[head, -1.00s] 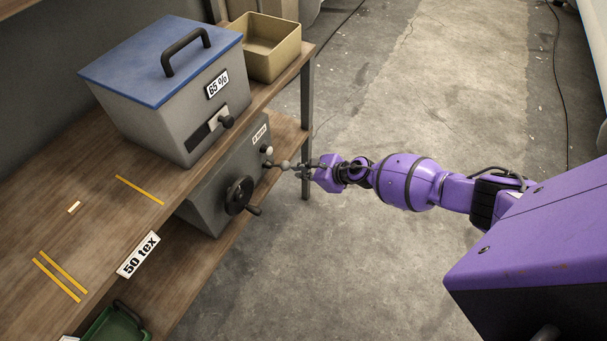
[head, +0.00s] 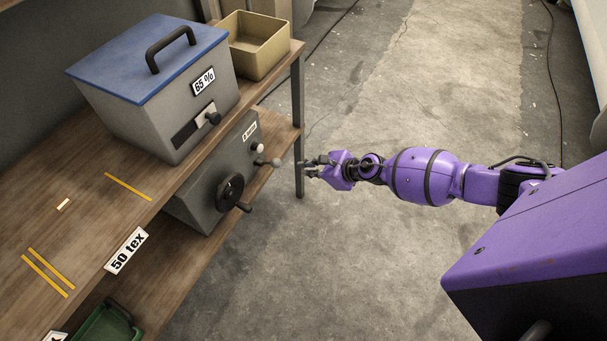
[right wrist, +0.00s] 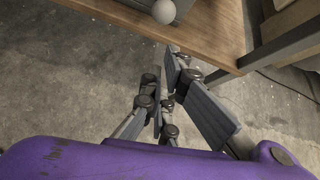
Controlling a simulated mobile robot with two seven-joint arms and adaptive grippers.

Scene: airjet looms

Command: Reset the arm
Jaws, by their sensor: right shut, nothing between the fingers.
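My right arm comes in from the right in the head view. Its gripper (head: 310,166) is shut and empty. The gripper and the knob are apart. In the right wrist view the gripper fingers (right wrist: 165,75) show over the floor, and the pale knob (right wrist: 163,11) is at the top edge. My left gripper is not in view.
A wooden shelf unit (head: 95,190) with a metal leg (head: 298,120) stands at left. On it are a grey box with a blue lid (head: 150,60) and a beige bin (head: 258,45). A green tray (head: 108,325) is below. Floor (head: 400,260) around the arm is clear.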

